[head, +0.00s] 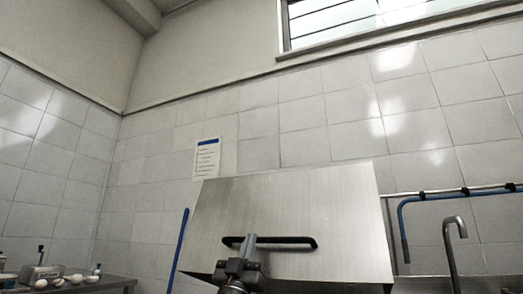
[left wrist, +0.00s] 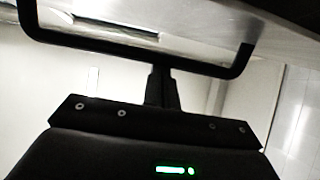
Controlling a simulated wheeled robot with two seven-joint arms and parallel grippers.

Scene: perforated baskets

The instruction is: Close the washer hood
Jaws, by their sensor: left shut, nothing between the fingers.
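The washer hood (head: 340,205) is a brushed steel box with a slanted front in the lower middle of the head view. A black bar handle (head: 290,242) runs across its lower front. In the left wrist view the handle (left wrist: 205,66) crosses the top, with the hood's steel face (left wrist: 285,15) at the upper right. My left gripper (head: 249,241) is shut and empty, pointing up at the left part of the handle. Its fingers (left wrist: 161,72) meet the bar in the wrist view; I cannot tell whether they touch it. The hood's lower edge is partly hidden by my gripper.
A tap (head: 452,235) and a blue hose (head: 402,215) are to the right of the hood. A blue pole (head: 178,245) leans at its left. A side table (head: 110,282) with small dishes stands at the lower left. A tiled wall is behind.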

